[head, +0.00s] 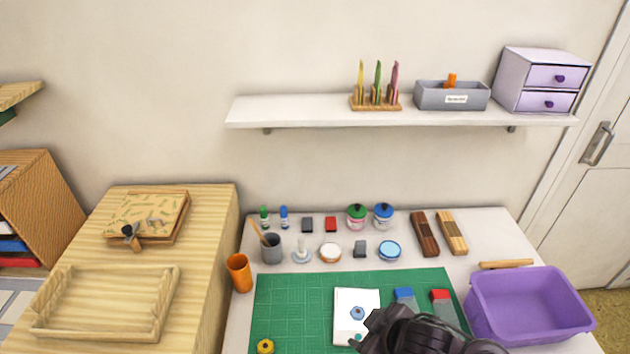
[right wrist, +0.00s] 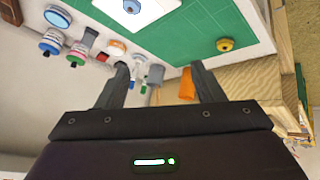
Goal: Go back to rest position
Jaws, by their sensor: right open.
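My right gripper (head: 372,330) reaches in from the bottom of the head view, dark, over the green cutting mat (head: 290,312). It is beside the lower right of a white card (head: 343,300), which bears a blue flower-like mark (head: 357,313) and a small teal mark. In the right wrist view the two fingers of the right gripper (right wrist: 161,72) stand wide apart with nothing held between them. The card (right wrist: 150,12) shows beyond them. My left gripper is not in view.
A purple bin (head: 530,308) stands at right. Ink pots (head: 383,216), a grey cup (head: 271,250) and an orange cup (head: 239,275) line the back and left. A shelf (head: 320,108) hangs above. The mat's left part is mostly clear.

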